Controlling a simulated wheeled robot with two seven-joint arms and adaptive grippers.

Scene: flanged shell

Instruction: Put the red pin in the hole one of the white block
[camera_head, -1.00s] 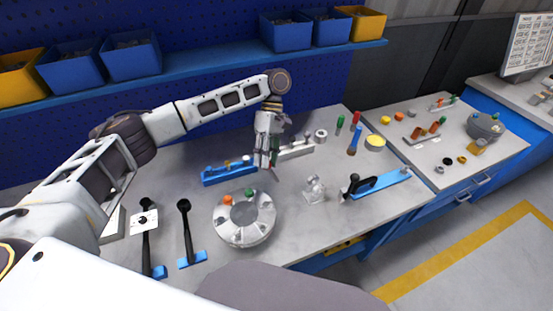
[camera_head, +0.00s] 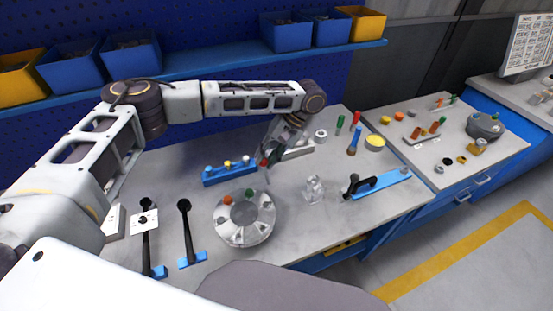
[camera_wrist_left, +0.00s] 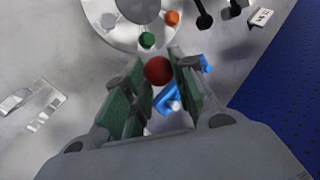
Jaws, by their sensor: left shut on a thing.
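My left gripper (camera_head: 268,162) is shut on the red pin and holds it above the bench, right of the blue rack. In the left wrist view the pin's round red end (camera_wrist_left: 158,70) shows between the green finger pads; the rest of the pin is hidden. A pale block (camera_head: 297,152) lies just behind the gripper in the head view, partly covered by it; I cannot make out its holes or be sure it is the white block. My right gripper is in neither view.
The blue rack (camera_head: 230,175) holds several small pegs. A round flanged shell (camera_head: 245,235) with an orange and a green pin stands in front. Black-handled levers (camera_head: 186,220) stand left, a clear part (camera_head: 313,190) right.

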